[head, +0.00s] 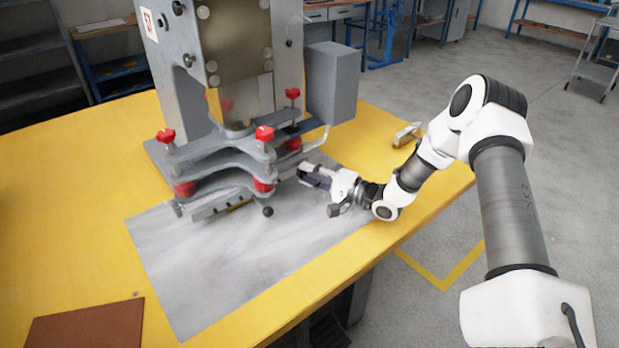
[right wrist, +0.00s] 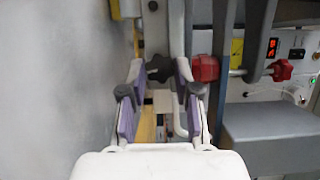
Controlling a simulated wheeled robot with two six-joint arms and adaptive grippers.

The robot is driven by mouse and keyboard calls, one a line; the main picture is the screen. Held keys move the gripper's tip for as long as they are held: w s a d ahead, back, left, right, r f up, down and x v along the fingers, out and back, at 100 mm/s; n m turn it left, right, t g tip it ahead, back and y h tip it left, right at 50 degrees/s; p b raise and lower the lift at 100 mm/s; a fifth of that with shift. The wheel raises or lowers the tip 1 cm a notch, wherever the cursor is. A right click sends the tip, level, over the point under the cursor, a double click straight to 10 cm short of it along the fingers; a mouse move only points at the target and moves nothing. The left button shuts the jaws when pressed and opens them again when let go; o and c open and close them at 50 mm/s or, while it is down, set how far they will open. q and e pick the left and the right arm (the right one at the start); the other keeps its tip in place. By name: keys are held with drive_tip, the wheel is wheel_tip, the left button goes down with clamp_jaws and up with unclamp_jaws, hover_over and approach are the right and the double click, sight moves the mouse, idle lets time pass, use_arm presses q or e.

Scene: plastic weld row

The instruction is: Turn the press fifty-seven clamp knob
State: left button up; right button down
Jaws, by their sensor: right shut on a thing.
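The press (head: 230,80) stands on the yellow table, with a tall grey column and stacked grey plates. My right gripper (head: 308,176) is at the right side of its lower plates. In the right wrist view, a black lobed clamp knob (right wrist: 159,68) sits between the fingertips of my right gripper (right wrist: 160,72), which has purple pads. The gripper is shut on this knob. The knob is hidden by the fingers in the head view. My left gripper is not in view.
Red knobs (head: 264,133) stand on the press plates; one red knob (right wrist: 204,68) is close to the right finger in the wrist view. A black ball lever (head: 267,211) sticks out in front. A grey box (head: 334,82) hangs beside the column. The grey mat (head: 220,275) in front is clear.

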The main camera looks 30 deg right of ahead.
drive_tip(key=shift+f, duration=0.1)
idle(0.3)
drive_tip(key=c, duration=0.8)
unclamp_jaws()
drive_tip(key=shift+c, duration=0.2)
drive_tip(key=v, duration=0.7)
drive_tip(key=shift+d, duration=0.1)
drive_tip(key=shift+s, duration=0.25)
